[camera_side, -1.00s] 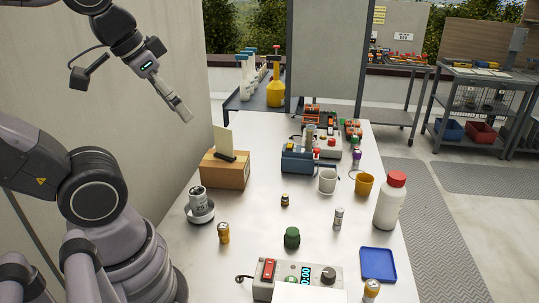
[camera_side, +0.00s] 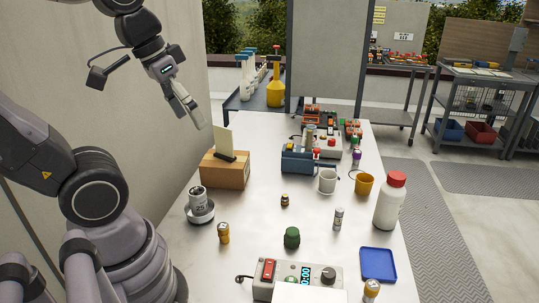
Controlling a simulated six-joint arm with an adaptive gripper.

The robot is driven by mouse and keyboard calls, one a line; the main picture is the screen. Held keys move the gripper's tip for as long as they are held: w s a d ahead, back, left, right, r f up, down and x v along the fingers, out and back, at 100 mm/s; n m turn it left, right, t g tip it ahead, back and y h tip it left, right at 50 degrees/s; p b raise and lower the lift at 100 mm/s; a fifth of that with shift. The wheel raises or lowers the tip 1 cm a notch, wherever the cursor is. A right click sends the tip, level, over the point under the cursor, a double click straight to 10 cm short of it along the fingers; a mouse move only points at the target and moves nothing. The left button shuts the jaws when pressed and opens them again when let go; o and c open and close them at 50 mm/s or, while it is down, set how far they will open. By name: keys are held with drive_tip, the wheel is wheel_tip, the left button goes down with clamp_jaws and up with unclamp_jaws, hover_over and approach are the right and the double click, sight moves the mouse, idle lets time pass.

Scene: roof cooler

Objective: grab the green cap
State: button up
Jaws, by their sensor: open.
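The green cap (camera_side: 292,237) appears to be the dark green, ribbed, short cylinder standing on the front middle of the white table. Nothing touches it. My gripper (camera_side: 199,121) hangs high at the upper left, above and behind the wooden box, pointing down and to the right. It is open and empty, well apart from the cap.
A control box (camera_side: 297,278) with a red switch sits in front of the cap. Nearby are a small brown-orange can (camera_side: 223,233), a grey-white vial (camera_side: 338,219) and a blue tray (camera_side: 378,264). A wooden box (camera_side: 225,170), white mug (camera_side: 327,181) and red-capped bottle (camera_side: 391,203) stand farther back.

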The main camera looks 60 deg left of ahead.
drive_tip(key=w+d+f+n+g+h, duration=0.3)
drive_tip(key=w+f+n+g+h, duration=0.15)
drive_tip(key=w+f, duration=0.25)
drive_tip(key=n+t+h, duration=0.5)
drive_tip(key=n+h, duration=0.2)
drive_tip(key=n, duration=0.7)
hover_over(286, 233)
drive_tip(key=s, duration=0.3)
wheel_tip(286, 233, down, 17)
drive_tip(key=a+f+n+t, duration=0.1)
drive_tip(key=f+n, duration=0.1)
drive_tip(key=f, duration=0.2)
drive_tip(key=a+f+n+t+y, duration=0.1)
drive_tip(key=a+f+n+t, duration=0.1)
drive_tip(key=f, duration=0.2)
drive_tip(key=a+f+n+t+y, duration=0.1)
drive_tip(key=f+n, duration=0.1)
drive_tip(key=f, duration=0.2)
drive_tip(key=shift+a+f+n, duration=0.15)
drive_tip(key=shift+a+n, duration=0.1)
drive_tip(key=shift+n, duration=0.1)
drive_tip(key=shift+w+d+f, duration=0.2)
drive_tip(key=x, duration=0.7)
drive_tip(key=shift+w+r, duration=0.1)
drive_tip(key=shift+r, duration=0.1)
drive_tip(key=shift+a, duration=0.1)
drive_tip(key=c, duration=1.1)
